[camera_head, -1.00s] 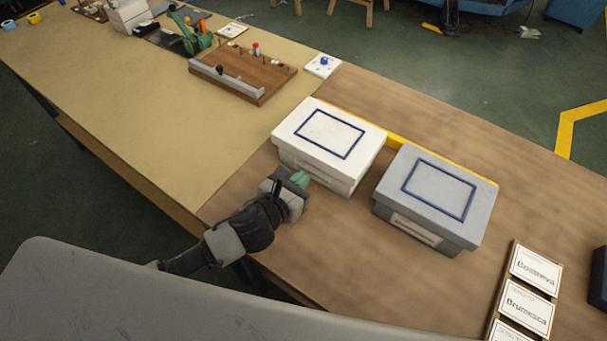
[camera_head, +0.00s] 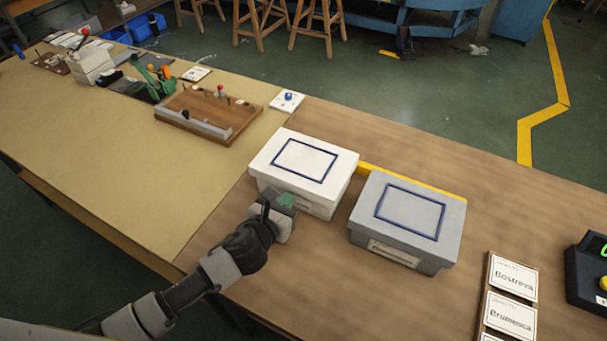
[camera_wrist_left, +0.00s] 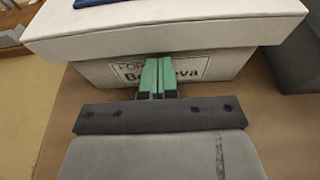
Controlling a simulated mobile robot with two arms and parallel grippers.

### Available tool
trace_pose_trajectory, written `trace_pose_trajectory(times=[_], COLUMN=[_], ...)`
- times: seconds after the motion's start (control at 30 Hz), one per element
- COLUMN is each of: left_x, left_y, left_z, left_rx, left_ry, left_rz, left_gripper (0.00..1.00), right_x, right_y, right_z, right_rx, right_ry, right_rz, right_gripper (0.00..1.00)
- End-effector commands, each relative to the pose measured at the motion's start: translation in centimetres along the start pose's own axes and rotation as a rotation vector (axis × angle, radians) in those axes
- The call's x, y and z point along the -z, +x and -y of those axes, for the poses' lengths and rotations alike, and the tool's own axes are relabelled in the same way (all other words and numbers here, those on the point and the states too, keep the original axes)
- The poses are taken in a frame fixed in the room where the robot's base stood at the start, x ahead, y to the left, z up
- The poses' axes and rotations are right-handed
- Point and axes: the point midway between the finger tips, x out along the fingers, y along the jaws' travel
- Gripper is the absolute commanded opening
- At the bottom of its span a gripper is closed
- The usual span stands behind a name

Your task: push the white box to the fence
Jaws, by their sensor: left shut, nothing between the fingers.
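The white box (camera_head: 304,161) has a lid with a dark blue outline and sits left of the grey box on the brown part of the table. Its front label shows partly in the left wrist view (camera_wrist_left: 205,68). My left gripper (camera_head: 287,199) is shut and empty, with its green fingertips at the box's front face. The fingers (camera_wrist_left: 158,78) cover part of the label, and they seem to touch the face. The fence appears as a low yellow strip (camera_head: 367,171) behind the boxes; its contact with the white box is hidden. My right gripper is out of view.
The grey box (camera_head: 408,212) stands close on the right, with a narrow gap. A wooden board with parts (camera_head: 208,112) and a small white plate with a blue knob (camera_head: 287,101) lie beyond on the left. Label cards (camera_head: 512,279) and a dark control box (camera_head: 590,268) are at right.

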Motion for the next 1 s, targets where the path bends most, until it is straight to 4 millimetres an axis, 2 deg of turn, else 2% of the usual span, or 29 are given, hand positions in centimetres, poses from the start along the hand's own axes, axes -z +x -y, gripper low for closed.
trace_pose_trajectory(times=[0.73,0.87,1.0], left_x=[-1.0,-0.9,-0.7], left_y=[3.7,3.5,2.2], left_z=[0.0,0.0,0.0], left_rx=[0.0,0.001,0.001], left_ry=[0.0,0.0,0.0], left_rz=[0.002,0.0,-0.001], left_gripper=[0.0,0.0,0.0], right_x=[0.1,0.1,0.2], right_y=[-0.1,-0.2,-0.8], right_z=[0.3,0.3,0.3], right_rx=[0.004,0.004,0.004], right_ry=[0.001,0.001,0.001], right_rz=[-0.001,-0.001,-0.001], right_gripper=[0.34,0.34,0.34])
